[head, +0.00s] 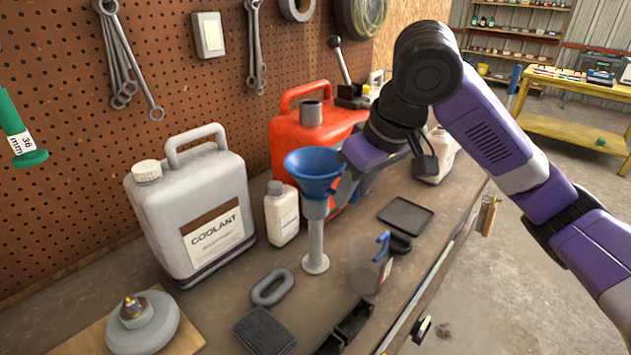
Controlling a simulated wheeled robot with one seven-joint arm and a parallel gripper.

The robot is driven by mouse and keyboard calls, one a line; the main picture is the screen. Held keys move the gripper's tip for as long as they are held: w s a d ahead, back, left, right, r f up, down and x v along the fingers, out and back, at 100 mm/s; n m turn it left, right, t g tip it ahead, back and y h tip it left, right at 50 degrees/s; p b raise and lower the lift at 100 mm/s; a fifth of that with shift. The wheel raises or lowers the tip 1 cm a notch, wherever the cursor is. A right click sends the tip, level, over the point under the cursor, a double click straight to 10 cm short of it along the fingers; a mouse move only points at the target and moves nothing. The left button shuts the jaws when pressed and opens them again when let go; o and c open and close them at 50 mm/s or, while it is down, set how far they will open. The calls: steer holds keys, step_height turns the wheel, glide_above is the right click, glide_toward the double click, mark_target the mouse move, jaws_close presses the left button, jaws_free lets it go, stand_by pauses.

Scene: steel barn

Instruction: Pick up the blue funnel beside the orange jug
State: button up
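The blue funnel (314,165) sits upright, wide mouth up, at the top of a grey post (315,240) with a round foot on the bench. The orange-red jug (306,128) stands just behind it, against the pegboard. My gripper (338,190) reaches in from the right, close to the funnel's right side below the rim. A grey finger shows there; the other finger is hidden or hard to make out. I cannot tell whether the gripper touches the funnel or how far it is open.
A grey coolant jug (190,215) and a small white bottle (282,213) stand left of the funnel. A clear container with a blue top (370,268), a black tray (405,216) and a grey ring (272,287) lie around the post. The bench's front edge (430,285) is at right.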

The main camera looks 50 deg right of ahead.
jaws_close()
stand_by(1.4)
